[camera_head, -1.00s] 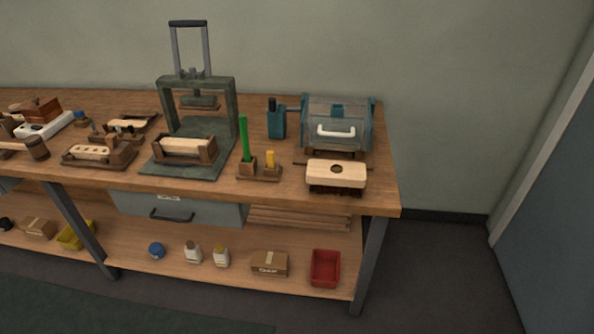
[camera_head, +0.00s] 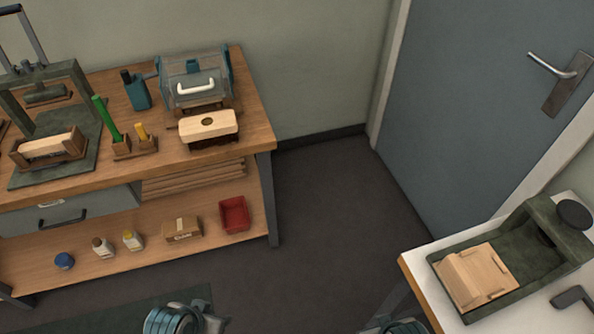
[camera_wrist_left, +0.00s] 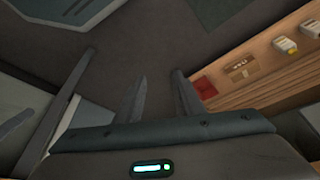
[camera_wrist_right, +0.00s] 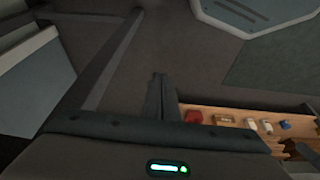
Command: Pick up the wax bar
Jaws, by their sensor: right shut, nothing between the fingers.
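A short yellow bar (camera_head: 141,132), which looks like the wax bar, stands upright in a small wooden holder (camera_head: 121,153) on the wooden workbench in the head view. A taller green stick (camera_head: 107,117) leans in the same holder. Both grippers are away from the bench top. My left gripper (camera_wrist_left: 160,77) shows in the left wrist view with its fingers apart and nothing between them. My right gripper (camera_wrist_right: 161,78) shows in the right wrist view with its fingers together and empty. Only parts of my arms show at the bottom edge of the head view.
The workbench (camera_head: 258,128) carries a press (camera_head: 85,85), a teal-framed clear box (camera_head: 193,75) and a wooden block on bristles (camera_head: 209,124). Its lower shelf holds a red bin (camera_head: 234,215). A white table (camera_head: 420,263) with a green machine stands right. Floor lies between.

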